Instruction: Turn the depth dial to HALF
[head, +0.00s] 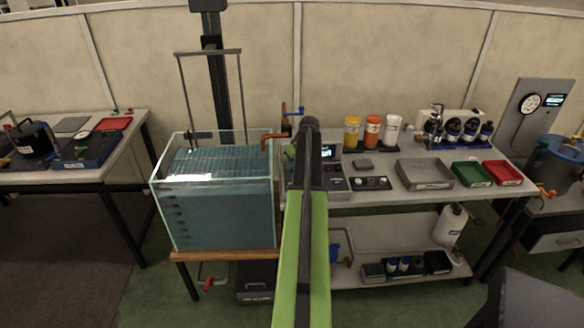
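A dark control strip (368,183) with small round knobs lies on the bench right of my arm. One pale knob (357,182) shows on it. I cannot tell which knob is the depth dial, and no HALF mark is readable. A control box with a small lit screen (328,152) stands just behind, partly covered by my arm. A glass tank (222,215) of blue water stands left of my arm, with a rack frame above it. My green and black arm rises through the middle of the picture; my gripper's fingers cannot be made out.
Yellow, orange and white bottles (393,130) stand at the back of the bench. A grey tray (424,174), a green bin (471,174) and a red bin (503,172) sit to the right. A side table (72,177) stands left. Open floor lies between it and the tank.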

